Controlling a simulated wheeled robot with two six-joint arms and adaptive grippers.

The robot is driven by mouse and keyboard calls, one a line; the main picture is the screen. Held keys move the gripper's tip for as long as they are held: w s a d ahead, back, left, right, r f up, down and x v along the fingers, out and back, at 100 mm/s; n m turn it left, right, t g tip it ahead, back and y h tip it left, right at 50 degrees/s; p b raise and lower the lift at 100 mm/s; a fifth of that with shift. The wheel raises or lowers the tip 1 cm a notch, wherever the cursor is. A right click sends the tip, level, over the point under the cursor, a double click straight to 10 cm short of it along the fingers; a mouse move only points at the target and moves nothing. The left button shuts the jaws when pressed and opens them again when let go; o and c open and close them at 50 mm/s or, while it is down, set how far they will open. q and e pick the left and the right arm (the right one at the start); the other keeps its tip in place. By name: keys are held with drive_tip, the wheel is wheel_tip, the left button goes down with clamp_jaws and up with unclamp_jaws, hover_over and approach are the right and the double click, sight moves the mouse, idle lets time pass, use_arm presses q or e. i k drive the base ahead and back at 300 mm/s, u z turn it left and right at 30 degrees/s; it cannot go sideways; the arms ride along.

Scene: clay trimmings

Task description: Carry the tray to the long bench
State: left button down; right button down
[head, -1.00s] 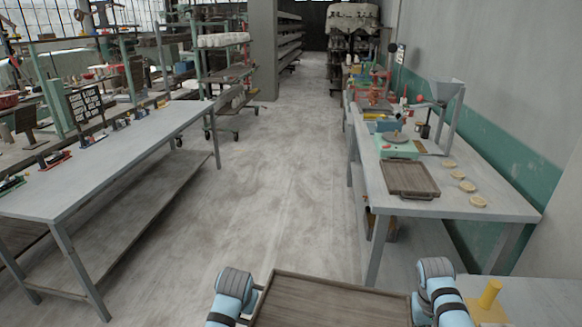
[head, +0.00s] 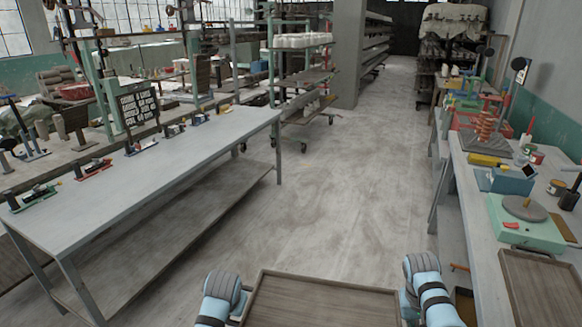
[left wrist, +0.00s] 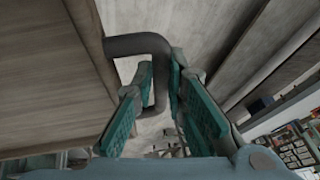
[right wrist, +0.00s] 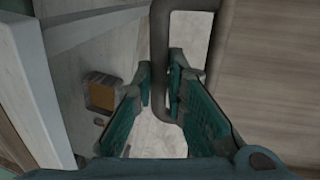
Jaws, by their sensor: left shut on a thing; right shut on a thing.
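The wooden tray (head: 320,300) is held low in front of me between my two arms, at the bottom of the head view. Its bed looks bare where it shows. In the left wrist view my left gripper (left wrist: 160,90) is shut on the tray's dark bent handle. In the right wrist view my right gripper (right wrist: 160,88) is shut on the other handle. The long bench (head: 165,165) stands to the left, with a grey top and a lower shelf. Open floor lies between the tray and the bench.
A workbench on the right carries a green scale (head: 525,222), a blue box (head: 505,181) and another wooden tray (head: 545,290). The aisle floor (head: 340,190) ahead is clear.

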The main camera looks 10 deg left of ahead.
sight(122, 187)
drive_tip(key=u, duration=0.3)
drive_tip(key=i, duration=1.75)
drive_tip(key=u, duration=0.9)
drive_tip(key=i, duration=1.9)
drive_tip(key=u, duration=1.05)
drive_tip(key=i, duration=0.4)
drive_tip(key=u, duration=0.35)
